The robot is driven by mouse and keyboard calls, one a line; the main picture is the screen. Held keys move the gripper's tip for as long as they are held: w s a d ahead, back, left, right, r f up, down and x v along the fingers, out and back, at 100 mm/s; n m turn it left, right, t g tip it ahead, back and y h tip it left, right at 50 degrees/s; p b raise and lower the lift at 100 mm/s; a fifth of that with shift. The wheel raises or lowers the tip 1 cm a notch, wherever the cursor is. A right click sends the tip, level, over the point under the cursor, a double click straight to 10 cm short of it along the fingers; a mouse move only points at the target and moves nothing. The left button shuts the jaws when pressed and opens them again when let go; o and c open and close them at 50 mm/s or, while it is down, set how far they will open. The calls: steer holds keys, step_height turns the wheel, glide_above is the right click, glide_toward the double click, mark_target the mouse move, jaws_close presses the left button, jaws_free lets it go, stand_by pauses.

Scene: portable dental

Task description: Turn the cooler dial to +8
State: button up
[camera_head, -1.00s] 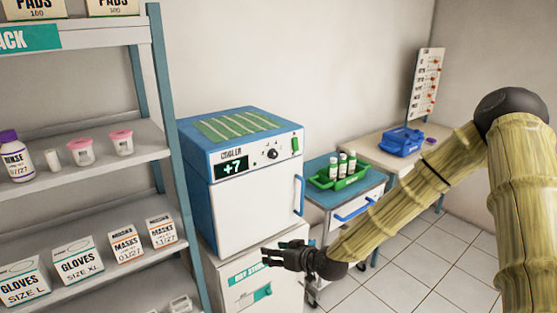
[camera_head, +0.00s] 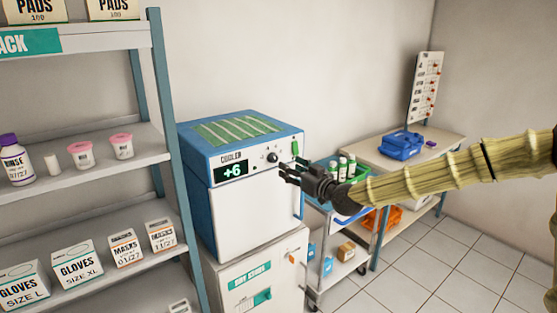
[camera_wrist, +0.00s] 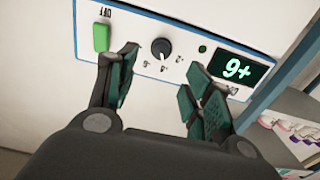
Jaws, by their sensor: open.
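The cooler (camera_head: 250,205) is a white box with a blue top and a control panel. Its display (camera_head: 232,169) reads +6. The black dial (camera_head: 273,158) is on the panel, right of the display. In the wrist view, which is upside down, the dial (camera_wrist: 160,48) lies ahead between my open fingers, with small marks around it. The display (camera_wrist: 237,68) appears inverted there. My gripper (camera_head: 284,172) is open and empty, in front of the panel just below and right of the dial. I cannot tell whether it touches anything.
A green switch (camera_wrist: 101,37) marked OFF sits beside the dial. A shelf rack (camera_head: 165,110) stands left of the cooler. A trolley with a green tray (camera_head: 330,165) of bottles stands at the right, near a table with a blue case (camera_head: 402,144).

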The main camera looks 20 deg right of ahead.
mark_target(275, 159)
steer(key=shift+p+x, duration=0.95)
steer(key=shift+x, duration=3.1)
steer(key=shift+f, duration=0.1)
steer(key=c, duration=1)
